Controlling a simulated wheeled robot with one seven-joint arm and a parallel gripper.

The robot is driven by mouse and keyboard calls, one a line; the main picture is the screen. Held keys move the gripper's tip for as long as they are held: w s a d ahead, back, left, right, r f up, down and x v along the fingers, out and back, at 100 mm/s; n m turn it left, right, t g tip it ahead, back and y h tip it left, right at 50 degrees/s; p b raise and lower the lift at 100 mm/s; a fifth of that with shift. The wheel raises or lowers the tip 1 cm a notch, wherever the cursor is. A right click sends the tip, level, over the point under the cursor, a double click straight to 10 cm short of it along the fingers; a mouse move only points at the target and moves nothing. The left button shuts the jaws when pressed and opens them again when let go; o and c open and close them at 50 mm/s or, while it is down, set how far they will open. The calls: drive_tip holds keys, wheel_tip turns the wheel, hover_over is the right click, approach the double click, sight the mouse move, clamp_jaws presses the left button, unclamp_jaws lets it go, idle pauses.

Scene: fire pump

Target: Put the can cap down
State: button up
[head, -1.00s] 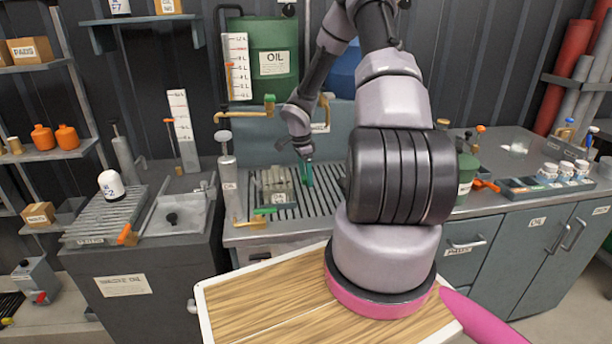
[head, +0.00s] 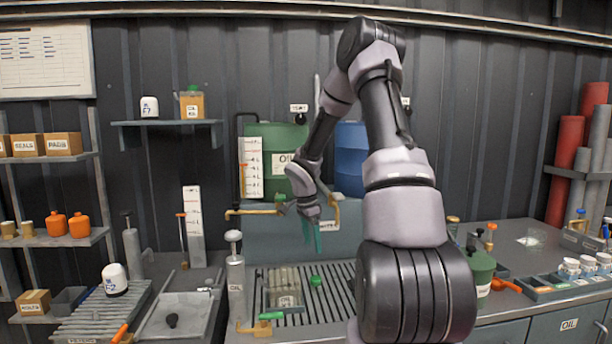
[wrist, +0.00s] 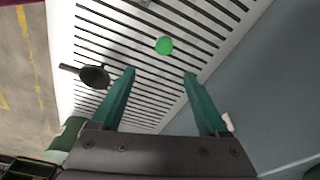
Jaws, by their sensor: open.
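The can cap is a small bright green disc (head: 316,281) lying on the slatted metal grate (head: 335,300), just right of the clear oil can (head: 285,288). In the wrist view the cap (wrist: 164,45) lies on the slats beyond my fingertips, apart from them. My gripper (head: 312,238), with teal fingers, is above the grate, fingers pointing down. In the wrist view my gripper (wrist: 158,75) has its fingers wide apart with nothing between them.
A dark funnel-like part (wrist: 95,76) is on the grate in the wrist view. A grey pump cylinder (head: 235,285) stands left of the grate. Green (head: 275,160) and blue (head: 350,160) drums and brass taps stand behind. A green canister (head: 480,272) is on the right.

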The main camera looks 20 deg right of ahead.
drive_tip(key=s+a+r+n+t, duration=0.1)
drive_tip(key=s+a+r+n, duration=0.15)
drive_tip(key=r, duration=0.45)
drive_tip(key=s+a+r+n, duration=0.1)
drive_tip(key=s+r, duration=0.2)
drive_tip(key=r, duration=0.3)
drive_tip(key=s+a+r+n+t+y, duration=0.2)
drive_tip(key=s+a+r+n+t, duration=0.1)
drive_tip(key=s+r, duration=0.5)
drive_tip(key=s+a+r+n+t+y, duration=0.1)
drive_tip(key=s+a+r+n+t, duration=0.2)
drive_tip(key=s, duration=0.9)
drive_tip(key=a+r+n, duration=0.3)
drive_tip(key=a+r, duration=0.1)
drive_tip(key=r, duration=0.1)
drive_tip(key=shift+s+r+y, duration=0.2)
drive_tip(key=shift+r+y, duration=0.15)
drive_tip(key=shift+y, duration=0.05)
drive_tip(key=shift+n, duration=0.25)
